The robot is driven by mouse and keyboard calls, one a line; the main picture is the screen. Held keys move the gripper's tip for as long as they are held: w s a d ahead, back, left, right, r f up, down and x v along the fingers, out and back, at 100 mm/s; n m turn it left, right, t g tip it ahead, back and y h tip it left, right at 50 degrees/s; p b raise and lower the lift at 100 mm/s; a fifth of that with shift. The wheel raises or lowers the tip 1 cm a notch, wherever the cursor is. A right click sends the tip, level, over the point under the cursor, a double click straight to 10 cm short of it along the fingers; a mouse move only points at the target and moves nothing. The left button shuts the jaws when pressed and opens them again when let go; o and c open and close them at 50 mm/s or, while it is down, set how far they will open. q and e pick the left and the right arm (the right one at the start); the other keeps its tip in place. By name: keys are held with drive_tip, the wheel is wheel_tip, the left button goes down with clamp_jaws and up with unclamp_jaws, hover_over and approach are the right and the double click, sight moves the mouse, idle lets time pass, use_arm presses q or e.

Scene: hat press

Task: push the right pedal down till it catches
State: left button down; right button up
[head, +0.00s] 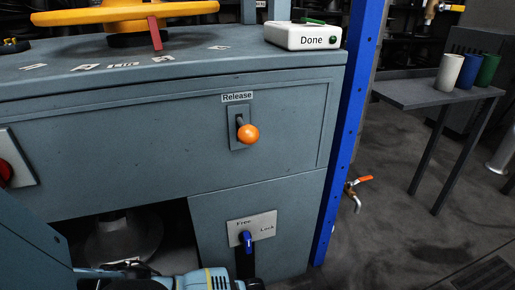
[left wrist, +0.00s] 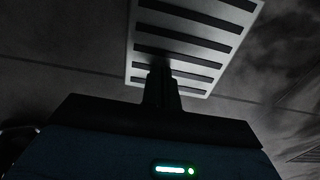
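A pale pedal plate with dark cross strips (left wrist: 190,38) fills the top middle of the left wrist view. Which pedal it is cannot be told from this close view. My left gripper (left wrist: 160,72) has its fingers together, with nothing seen between them. Their tips overlap the pedal's lower edge in the picture; whether they touch it is unclear. In the head view part of my left arm (head: 205,280) shows at the bottom edge, in front of the grey press cabinet (head: 150,150). No pedal shows in the head view. My right gripper is not in view.
The cabinet front has an orange-knobbed Release lever (head: 248,133) and a blue-handled Free/Lock lever (head: 247,241). A blue post (head: 345,130) stands at its right, with a tap (head: 354,192) beside it. A side table (head: 425,92) with cups stands further right. Dark floor lies between.

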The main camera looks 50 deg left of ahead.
use_arm(q)
drive_tip(key=shift+s, duration=0.15)
drive_tip(key=shift+r+p, duration=0.6)
drive_tip(key=shift+p, duration=0.4)
wheel_tip(320, 180, up, 5)
drive_tip(key=p, duration=0.4)
drive_tip(key=shift+f, duration=0.2)
drive_tip(key=shift+r, duration=0.1)
